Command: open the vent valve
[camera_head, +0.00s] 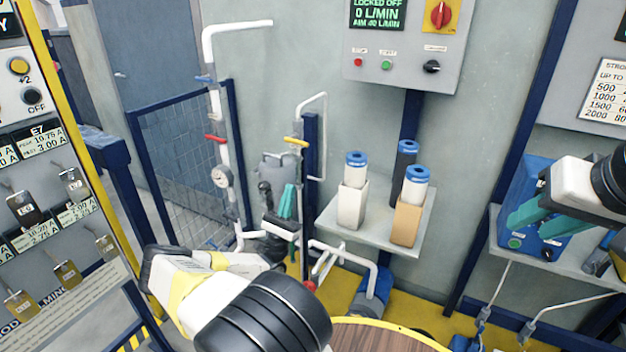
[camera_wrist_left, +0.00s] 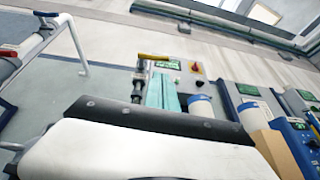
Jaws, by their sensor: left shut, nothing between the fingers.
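A white pipe with a yellow lever handle (camera_head: 296,141) stands by a dark blue post in the middle of the head view. The yellow handle also shows in the left wrist view (camera_wrist_left: 153,57), just beyond my fingertips. A red lever (camera_head: 215,138) and a blue lever (camera_head: 205,79) sit on the taller white pipe to the left. No readable label tells which is the vent valve. My left gripper (camera_head: 288,200), with teal fingers, is shut and empty below the yellow handle; its fingers also show in the wrist view (camera_wrist_left: 162,92). My right gripper (camera_head: 535,215) is open at the right.
A control panel (camera_head: 410,45) shows "LOCKED OFF 0 L/MIN". A shelf (camera_head: 375,232) holds blue-topped cylinders, two in holders, right of my left gripper. A mesh gate (camera_head: 185,160) stands behind the pipes. A blue control box (camera_head: 545,245) is behind my right gripper. A round wooden top (camera_head: 385,338) is in front.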

